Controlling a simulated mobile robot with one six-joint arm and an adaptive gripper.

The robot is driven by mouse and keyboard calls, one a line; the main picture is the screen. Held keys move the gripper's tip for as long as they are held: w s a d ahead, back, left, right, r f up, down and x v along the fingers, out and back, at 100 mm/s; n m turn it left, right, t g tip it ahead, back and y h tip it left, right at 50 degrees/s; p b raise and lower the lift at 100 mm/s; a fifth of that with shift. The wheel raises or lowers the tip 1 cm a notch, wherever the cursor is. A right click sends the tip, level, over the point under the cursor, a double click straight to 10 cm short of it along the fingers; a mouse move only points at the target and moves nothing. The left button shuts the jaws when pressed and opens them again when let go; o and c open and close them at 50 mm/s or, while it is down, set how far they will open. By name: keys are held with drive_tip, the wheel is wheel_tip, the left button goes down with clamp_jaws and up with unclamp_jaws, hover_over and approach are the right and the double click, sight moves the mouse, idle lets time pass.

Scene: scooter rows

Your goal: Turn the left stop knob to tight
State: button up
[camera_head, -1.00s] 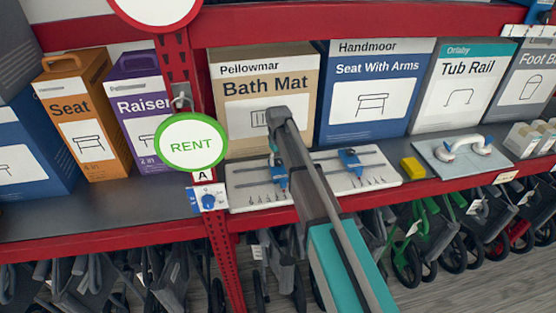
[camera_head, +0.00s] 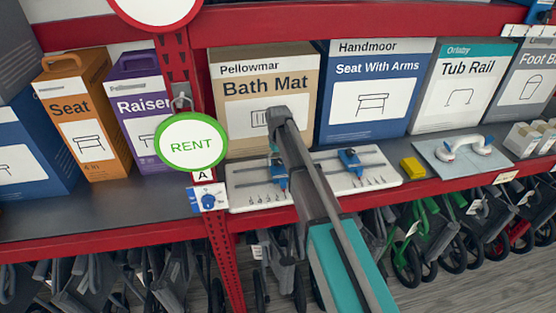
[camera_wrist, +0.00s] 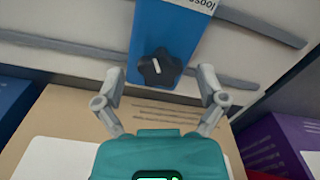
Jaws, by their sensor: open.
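The left blue stop (camera_head: 279,174) sits on the slotted white board (camera_head: 245,199), partly hidden by my arm in the head view. The wrist view shows a blue stop (camera_wrist: 170,30) with a black star-shaped knob (camera_wrist: 160,68) that has a short white mark. An upside-down label reading "Loose" is partly in view at the top edge. My gripper (camera_wrist: 161,78) is open, with one finger on each side of the knob and gaps between. Its fingers are mostly hidden in the head view.
The Bath Mat box (camera_head: 235,110) stands close behind the board, and the Seat With Arms box (camera_head: 375,95) is to its right. A round RENT sign (camera_head: 191,146) hangs left of the board on a red post (camera_head: 178,60). A yellow block (camera_head: 412,168) lies to the right.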

sight(278, 161)
drive_tip(key=shift+r+n, duration=0.15)
drive_tip(key=shift+n, duration=0.25)
wheel_tip(278, 161, up, 14)
drive_tip(key=p, duration=1.3)
drive_tip(key=shift+f+p, duration=0.25)
drive_tip(key=shift+p, duration=0.15)
drive_tip(key=s+d+f+m+b, duration=0.7)
drive_tip(key=s+d+f+b, duration=1.5)
drive_tip(key=s, duration=0.3)
drive_tip(key=shift+s+d+f+m+b, duration=0.3)
drive_tip(key=shift+s+d+f+b, duration=0.1)
drive_tip(key=shift+d, duration=0.45)
drive_tip(key=shift+c, duration=0.2)
